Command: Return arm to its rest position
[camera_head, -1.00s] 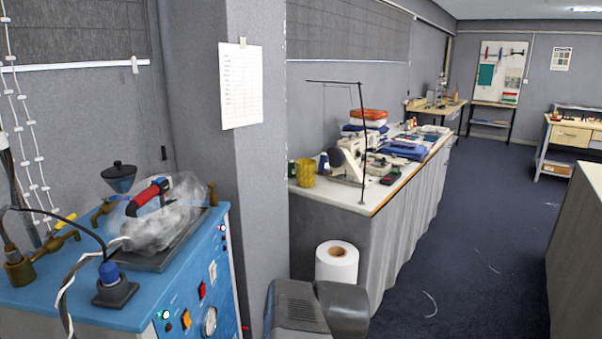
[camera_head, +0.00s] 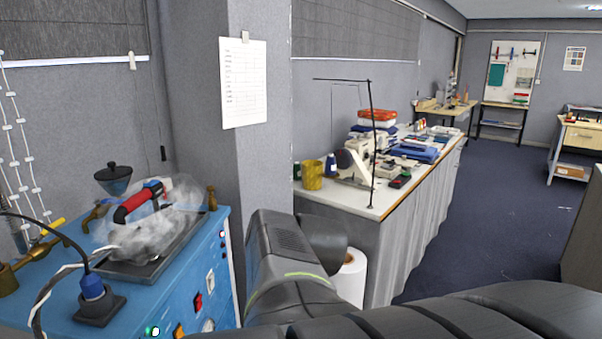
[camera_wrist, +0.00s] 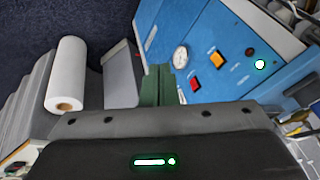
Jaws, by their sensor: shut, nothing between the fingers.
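My gripper (camera_wrist: 158,70) shows in the wrist view as two dark green fingers lying together, empty, beyond the wide dark grey body with a lit green mark. The fingertips point toward the gap beside the blue machine (camera_wrist: 207,60); I cannot tell how far off it is. In the head view my dark grey arm (camera_head: 290,255) rises at the bottom middle and stretches across the bottom right. My gripper is not visible there.
A blue machine (camera_head: 195,275) with an iron (camera_head: 140,200) in steam stands at left. A white roll (camera_head: 350,280) is partly behind my arm. A long cloth-covered table (camera_head: 385,240) with a sewing machine (camera_head: 357,165) stands beyond. Open floor (camera_head: 490,220) lies right of it.

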